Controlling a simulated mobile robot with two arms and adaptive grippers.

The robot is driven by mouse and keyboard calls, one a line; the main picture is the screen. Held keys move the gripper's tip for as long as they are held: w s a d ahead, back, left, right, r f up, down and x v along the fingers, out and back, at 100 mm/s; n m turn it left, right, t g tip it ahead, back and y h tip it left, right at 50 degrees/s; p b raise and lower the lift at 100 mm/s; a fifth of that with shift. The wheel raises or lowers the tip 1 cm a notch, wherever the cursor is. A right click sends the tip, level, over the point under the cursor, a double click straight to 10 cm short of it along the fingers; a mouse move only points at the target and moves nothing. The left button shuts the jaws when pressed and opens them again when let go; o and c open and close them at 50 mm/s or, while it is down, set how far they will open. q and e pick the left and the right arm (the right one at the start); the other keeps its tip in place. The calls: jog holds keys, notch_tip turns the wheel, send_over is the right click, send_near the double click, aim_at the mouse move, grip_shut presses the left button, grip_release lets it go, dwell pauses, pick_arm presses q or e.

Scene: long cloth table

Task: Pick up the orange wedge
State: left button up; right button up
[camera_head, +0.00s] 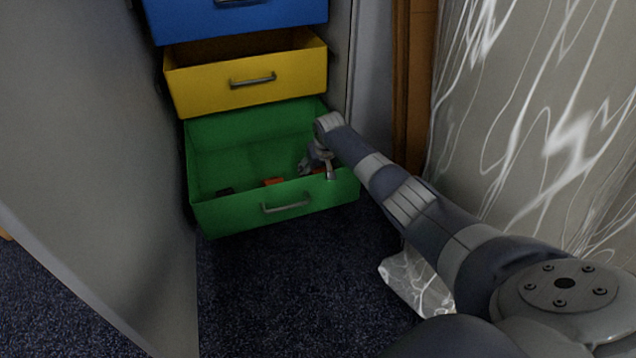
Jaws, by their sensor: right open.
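A small orange-red piece (273,182) lies in the open green drawer (235,216), partly hidden by the drawer's front wall. A second reddish piece (319,170) shows under my right gripper. Both are too small to tell which one is the orange wedge. My right gripper (317,171) is open and reaches down into the right part of the green drawer, right of the first piece and close above the second. I cannot tell whether it touches anything. My left gripper is not in view.
A dark item (225,191) lies at the left in the green drawer. A yellow drawer (215,89) and a blue drawer (190,22) stand open above. A grey panel (90,150) is at the left, and white-streaked cloth (540,120) hangs at the right.

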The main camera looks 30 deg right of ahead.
jog(key=shift+c, duration=0.6)
jog(key=c, duration=1.2)
jog(key=shift+c, duration=0.2)
jog(key=shift+r, duration=0.1)
